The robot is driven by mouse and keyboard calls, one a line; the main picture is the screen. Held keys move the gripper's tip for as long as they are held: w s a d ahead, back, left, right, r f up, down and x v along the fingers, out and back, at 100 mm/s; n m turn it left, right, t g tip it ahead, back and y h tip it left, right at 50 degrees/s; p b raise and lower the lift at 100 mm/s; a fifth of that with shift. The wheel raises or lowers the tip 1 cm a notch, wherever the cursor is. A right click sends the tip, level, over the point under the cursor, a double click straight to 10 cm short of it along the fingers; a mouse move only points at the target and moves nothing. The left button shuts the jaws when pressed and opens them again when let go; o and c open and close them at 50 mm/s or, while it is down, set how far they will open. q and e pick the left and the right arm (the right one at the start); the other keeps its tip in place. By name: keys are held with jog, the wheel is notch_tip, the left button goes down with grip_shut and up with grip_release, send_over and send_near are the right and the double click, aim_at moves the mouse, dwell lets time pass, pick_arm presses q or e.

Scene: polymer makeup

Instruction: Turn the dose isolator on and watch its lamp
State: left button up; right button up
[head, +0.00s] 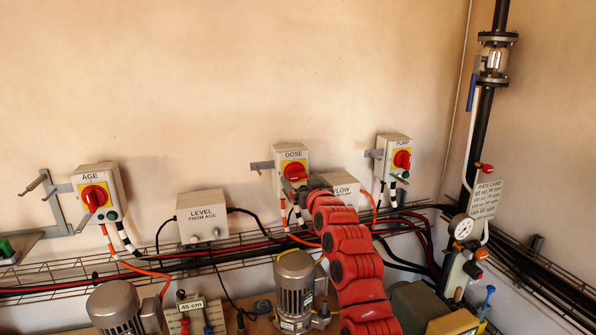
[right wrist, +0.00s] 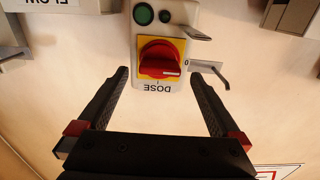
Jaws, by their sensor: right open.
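The dose isolator (head: 291,163) is a pale box on the wall with a red knob on a yellow plate. In the right wrist view it shows upside down; its red knob (right wrist: 160,57) lies sideways, towards the "0" mark. Its round green lamp (right wrist: 145,14) looks dark green and unlit, beside a small black round part (right wrist: 165,15). My right gripper (right wrist: 159,70) is open and empty, its fingers either side of the knob's line and apart from it. In the head view my right gripper (head: 304,188) covers the isolator's lower part and hides the lamp. My left gripper is out of view.
The age isolator (head: 97,192) and level box (head: 205,216) are to the left. The flow box (head: 342,187) and pump isolator (head: 393,158) are close on the right. A wire cable tray (head: 60,288) runs below. A bent metal bracket (right wrist: 212,75) juts beside the dose box.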

aim_at(299, 177)
jog(key=shift+w+a, duration=0.1)
jog(key=shift+w, duration=0.4)
jog(key=shift+w+a+r+p, duration=0.2)
jog(key=shift+w+a+p, duration=0.1)
jog(key=shift+w+p, duration=0.35)
jog(key=shift+w+a+f+p, duration=0.15)
jog(key=shift+w+p, duration=0.3)
jog(key=shift+w, duration=0.2)
jog(key=shift+f, duration=0.1)
jog(key=c, duration=1.4)
